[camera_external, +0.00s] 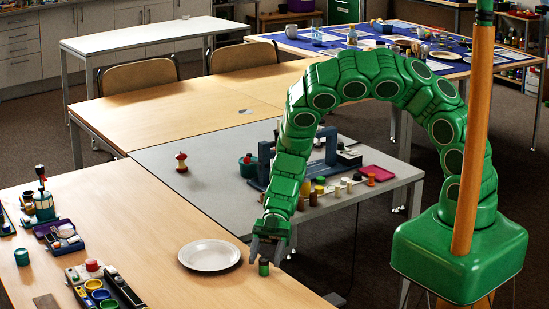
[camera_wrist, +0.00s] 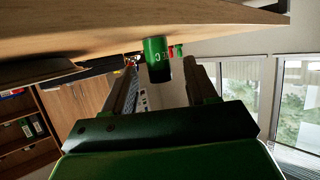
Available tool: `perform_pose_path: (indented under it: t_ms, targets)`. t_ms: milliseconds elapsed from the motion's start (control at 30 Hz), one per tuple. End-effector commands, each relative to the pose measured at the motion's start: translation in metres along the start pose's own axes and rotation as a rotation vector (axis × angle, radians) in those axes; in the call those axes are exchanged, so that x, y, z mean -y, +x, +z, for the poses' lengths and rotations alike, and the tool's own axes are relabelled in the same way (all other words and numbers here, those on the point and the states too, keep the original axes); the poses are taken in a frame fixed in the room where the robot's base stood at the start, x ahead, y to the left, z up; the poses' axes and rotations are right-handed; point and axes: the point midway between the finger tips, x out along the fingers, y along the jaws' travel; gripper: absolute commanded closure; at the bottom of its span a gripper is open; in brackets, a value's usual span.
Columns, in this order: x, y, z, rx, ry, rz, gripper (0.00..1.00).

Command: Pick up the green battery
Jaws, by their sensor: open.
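The green battery (camera_external: 264,267), a small green cylinder with a dark end, stands upright on the wooden table near its right edge, just right of the white plate. In the wrist view the battery (camera_wrist: 156,52) appears near the top, against the table surface. My gripper (camera_external: 265,260) points down over it with its jaws open. In the wrist view the two fingers of my gripper (camera_wrist: 161,64) lie on either side of the battery, with a gap visible on each side. Nothing is held.
The white plate (camera_external: 210,255) lies left of my gripper. A dark tray (camera_external: 105,289) with coloured cups is farther left. Small bottles and jars stand on the grey table (camera_external: 214,184) behind. Small red and green items (camera_wrist: 176,50) show beyond the battery in the wrist view.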

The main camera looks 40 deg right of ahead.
Motion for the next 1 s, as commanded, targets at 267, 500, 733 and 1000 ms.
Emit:
perform_pose_path:
  t_ms: [267,500,733,1000]
  targets:
    - [0.000,0.021,0.000,-0.002,-0.001,-0.001,0.43]
    - [0.000,0.022,0.000,0.000,-0.001,0.000,0.43]
    - [0.000,0.022,0.000,0.000,-0.001,0.000,0.69]
    - [0.000,0.022,0.000,0.000,-0.001,0.000,1.00]
